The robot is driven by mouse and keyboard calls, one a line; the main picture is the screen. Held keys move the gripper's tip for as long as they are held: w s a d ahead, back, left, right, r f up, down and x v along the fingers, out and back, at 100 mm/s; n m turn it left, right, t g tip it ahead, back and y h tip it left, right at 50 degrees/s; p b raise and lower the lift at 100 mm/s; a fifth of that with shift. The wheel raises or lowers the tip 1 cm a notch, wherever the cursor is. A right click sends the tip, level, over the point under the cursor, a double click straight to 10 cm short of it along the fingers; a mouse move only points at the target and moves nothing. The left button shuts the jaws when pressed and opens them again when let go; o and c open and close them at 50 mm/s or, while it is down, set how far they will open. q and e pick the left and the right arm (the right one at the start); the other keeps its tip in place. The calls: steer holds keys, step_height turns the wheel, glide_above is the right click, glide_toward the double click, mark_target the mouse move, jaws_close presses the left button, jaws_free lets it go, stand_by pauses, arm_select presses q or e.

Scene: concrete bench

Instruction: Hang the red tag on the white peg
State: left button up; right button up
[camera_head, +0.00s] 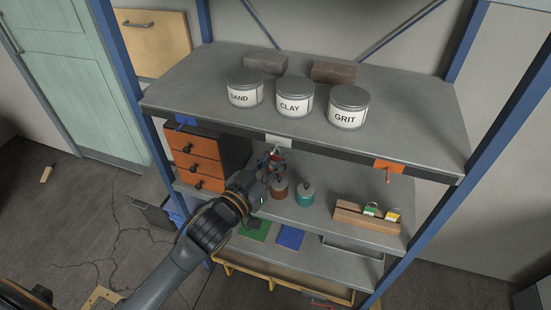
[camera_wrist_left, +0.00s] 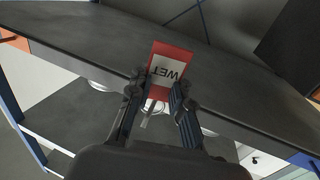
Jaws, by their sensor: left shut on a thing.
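The red tag (camera_wrist_left: 172,52) carries a white label reading WET, upside down in the left wrist view. My left gripper (camera_wrist_left: 163,92) is shut on the red tag. In the head view, my left gripper (camera_head: 270,164) is at the front edge of the upper shelf, with a bit of the red tag (camera_head: 275,152) showing at its tips. The white peg's plate (camera_head: 279,140) is on that edge, just above the gripper. The peg itself is largely hidden, and I cannot tell whether the tag touches it. My right gripper is not in view.
A blue peg (camera_head: 186,120) and an orange peg (camera_head: 388,167) flank the white one. Cans marked SAND (camera_head: 244,94), CLAY (camera_head: 294,99) and GRIT (camera_head: 348,108) stand above. Below are a teal jar (camera_head: 305,196), an orange drawer unit (camera_head: 196,160) and a wooden rack (camera_head: 365,219).

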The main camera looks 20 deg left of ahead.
arm_select(q)
steer(key=o, duration=0.9)
steer(key=shift+s, duration=0.1)
